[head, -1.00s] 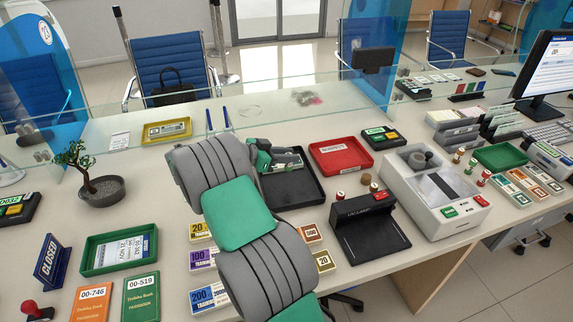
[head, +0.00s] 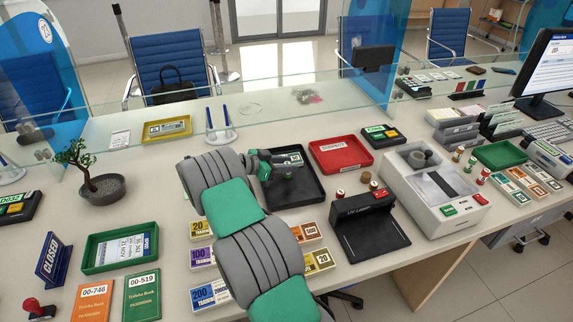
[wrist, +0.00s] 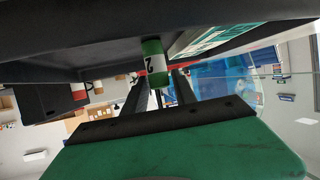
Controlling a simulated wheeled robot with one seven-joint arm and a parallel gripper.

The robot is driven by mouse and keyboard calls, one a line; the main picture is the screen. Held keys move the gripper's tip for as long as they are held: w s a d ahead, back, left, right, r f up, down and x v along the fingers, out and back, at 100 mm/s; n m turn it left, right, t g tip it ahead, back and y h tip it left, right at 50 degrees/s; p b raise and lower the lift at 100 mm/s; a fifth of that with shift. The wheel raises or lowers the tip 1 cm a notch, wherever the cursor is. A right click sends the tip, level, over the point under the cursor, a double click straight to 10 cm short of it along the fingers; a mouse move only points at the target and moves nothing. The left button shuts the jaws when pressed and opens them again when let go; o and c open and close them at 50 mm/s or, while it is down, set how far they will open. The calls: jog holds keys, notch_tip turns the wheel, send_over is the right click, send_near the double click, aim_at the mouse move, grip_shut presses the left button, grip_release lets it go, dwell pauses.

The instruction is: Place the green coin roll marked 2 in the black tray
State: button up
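The green coin roll marked 2 (wrist: 152,48) shows in the wrist view, with green ends and a white band bearing the number. It is at the fingertips of my gripper (wrist: 163,82), with a dark finger on either side, and it looks gripped. In the head view my gripper (head: 290,166) is low over the black tray (head: 300,193), and I cannot make out the roll there. The tray is also the dark slab across the top of the wrist view (wrist: 60,50). I cannot tell whether the roll touches the tray floor.
A green-labelled 50 bundle (head: 293,158) lies at the tray's back. A red tray (head: 341,154) stands right of it, a black lamp device (head: 372,232) in front right. Small rolls stand by the white machine (head: 435,192). Banknote bundles (head: 208,293) lie near my arm.

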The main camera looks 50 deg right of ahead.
jog(key=shift+o, duration=1.2)
